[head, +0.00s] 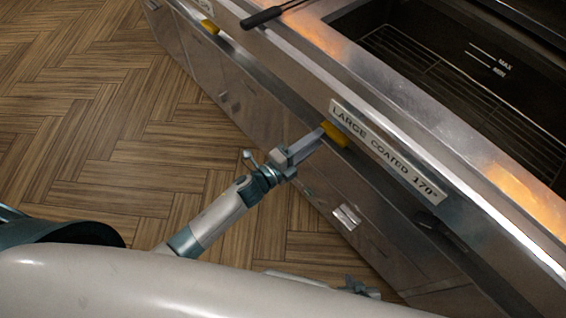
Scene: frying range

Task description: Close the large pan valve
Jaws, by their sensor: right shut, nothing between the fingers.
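The large pan valve has a yellow handle (335,136) on the fryer front, beside the label "LARGE COATED 170°" (385,150). My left gripper (322,133) reaches up to this handle, its fingertips at or against the handle's left end. Whether its fingers are closed around the handle is not clear, as they overlap it in the picture. My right gripper (362,288) is low in the picture, below the fryer front and well away from the valve. It is shut and empty, and partly hidden behind my pale arm link.
A second yellow handle (210,26) sits farther up-left along the fryer front. An open fryer basin (440,75) with a wire rack lies behind the steel edge. A black-handled tool (262,17) rests on the rim. The wooden floor (100,110) at left is clear.

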